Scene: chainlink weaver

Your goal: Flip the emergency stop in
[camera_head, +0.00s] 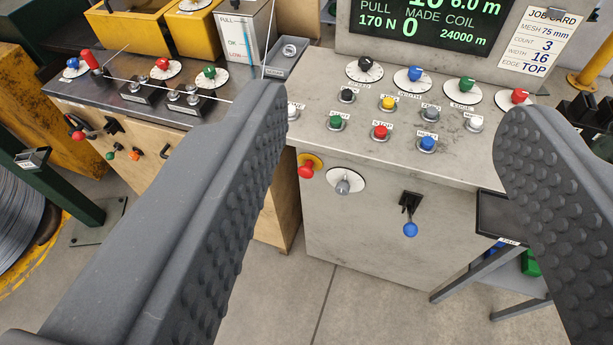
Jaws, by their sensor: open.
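A red emergency stop knob (306,171) on a yellow round plate is on the front face of the grey control console (400,250), near its left edge. It appears to stick out from the plate; how far it is pressed in is too small to tell. My gripper (392,112) is open and empty, with its two dark studded fingers wide apart in the foreground. The knob shows between the fingers, close to the left finger in the picture and apparently beyond it. Nothing visible touches the knob.
Beside the knob are a grey selector (343,187) and a blue-tipped lever (410,229). The sloped panel above holds several coloured buttons and dials under a display (425,22). A wire-feed bench (120,95) stands left. The floor in front is clear.

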